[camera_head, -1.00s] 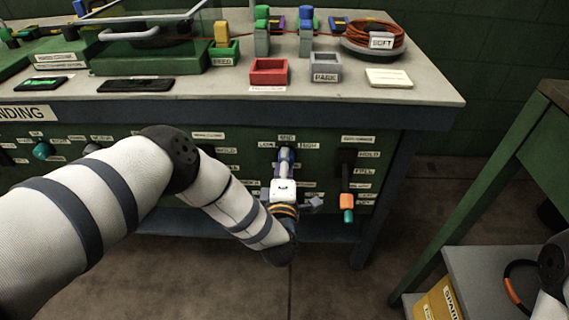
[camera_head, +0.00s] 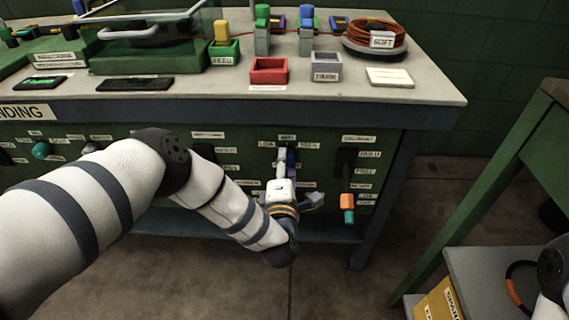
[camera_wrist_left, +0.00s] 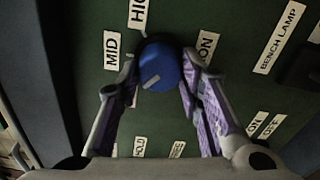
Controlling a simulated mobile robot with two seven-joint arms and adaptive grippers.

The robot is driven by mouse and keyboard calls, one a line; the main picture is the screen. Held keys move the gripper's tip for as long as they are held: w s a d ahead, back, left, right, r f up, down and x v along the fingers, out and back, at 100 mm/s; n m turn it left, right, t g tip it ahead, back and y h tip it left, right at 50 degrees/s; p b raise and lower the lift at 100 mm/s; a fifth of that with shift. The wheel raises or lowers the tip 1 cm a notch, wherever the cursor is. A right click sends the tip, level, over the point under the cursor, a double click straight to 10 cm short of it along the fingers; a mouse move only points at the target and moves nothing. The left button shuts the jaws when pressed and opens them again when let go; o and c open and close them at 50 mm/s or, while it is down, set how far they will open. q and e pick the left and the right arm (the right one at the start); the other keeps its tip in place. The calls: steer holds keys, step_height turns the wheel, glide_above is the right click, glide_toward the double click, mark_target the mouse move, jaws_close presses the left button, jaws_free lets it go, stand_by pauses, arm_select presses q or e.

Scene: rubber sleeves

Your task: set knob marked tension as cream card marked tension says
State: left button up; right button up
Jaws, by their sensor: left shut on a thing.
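The blue tension knob (camera_wrist_left: 160,66) is on the green front panel of the bench. A light pointer line shows on its face. In the left wrist view, a MID label (camera_wrist_left: 111,50) and a partly cut HIGH label (camera_wrist_left: 138,14) are beside it, and a label ending in "ION" (camera_wrist_left: 207,48) is partly hidden. My left gripper (camera_wrist_left: 159,84) is shut on the knob, with a purple-padded finger at each side; in the head view my left gripper (camera_head: 285,160) is at the panel. A cream card (camera_head: 390,77) lies on the bench top at right; its writing is unreadable.
A red tray (camera_head: 269,83) and a grey tray (camera_head: 326,79) stand near the front bench edge. An orange and teal-tipped lever (camera_head: 347,203) hangs just right of my left gripper. A grey shelf (camera_head: 478,265) is at lower right.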

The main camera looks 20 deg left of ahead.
arm_select(q)
steer(key=o, duration=1.2)
steer(key=shift+c, duration=0.2)
steer(key=v, duration=1.2)
